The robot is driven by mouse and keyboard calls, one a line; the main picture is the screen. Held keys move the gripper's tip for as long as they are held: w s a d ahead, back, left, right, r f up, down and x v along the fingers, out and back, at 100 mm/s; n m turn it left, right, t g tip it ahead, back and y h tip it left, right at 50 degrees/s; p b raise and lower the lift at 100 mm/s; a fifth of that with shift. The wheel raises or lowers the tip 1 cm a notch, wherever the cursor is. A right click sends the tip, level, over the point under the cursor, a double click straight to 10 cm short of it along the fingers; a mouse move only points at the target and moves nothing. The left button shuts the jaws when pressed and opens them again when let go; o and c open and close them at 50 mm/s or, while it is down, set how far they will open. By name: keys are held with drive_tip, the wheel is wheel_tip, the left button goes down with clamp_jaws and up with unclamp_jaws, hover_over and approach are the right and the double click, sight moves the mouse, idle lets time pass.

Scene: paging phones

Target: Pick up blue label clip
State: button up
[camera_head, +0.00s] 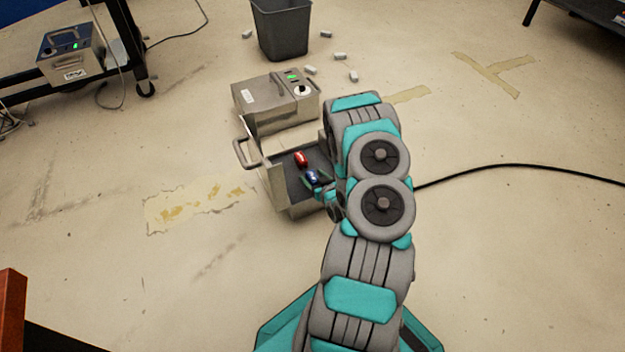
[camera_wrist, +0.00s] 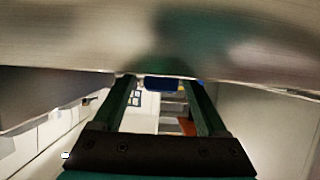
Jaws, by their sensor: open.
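The blue label clip (camera_head: 313,176) lies in the open tray (camera_head: 273,186) of a metal unit, near the tray's right side. My gripper (camera_head: 316,182) reaches into the tray from the right, with its fingers around or right beside the blue clip. In the wrist view the two dark fingers (camera_wrist: 158,82) are apart. The blue clip (camera_wrist: 162,84) shows between their tips, partly cut off by a metallic surface (camera_wrist: 160,38). I cannot tell whether a finger touches it. A red clip (camera_head: 302,159) lies just behind the blue one.
The tray's wall and handle (camera_head: 245,152) stand on the left. The metal unit (camera_head: 270,103) is behind it. A dark bin (camera_head: 282,32) with several small pale pieces stands farther back. A black cable (camera_head: 510,166) crosses the floor at right.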

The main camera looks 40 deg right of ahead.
drive_tip(key=shift+x, duration=1.25)
drive_tip(key=shift+s+f, duration=0.1)
drive_tip(key=shift+s, duration=0.05)
clamp_jaws()
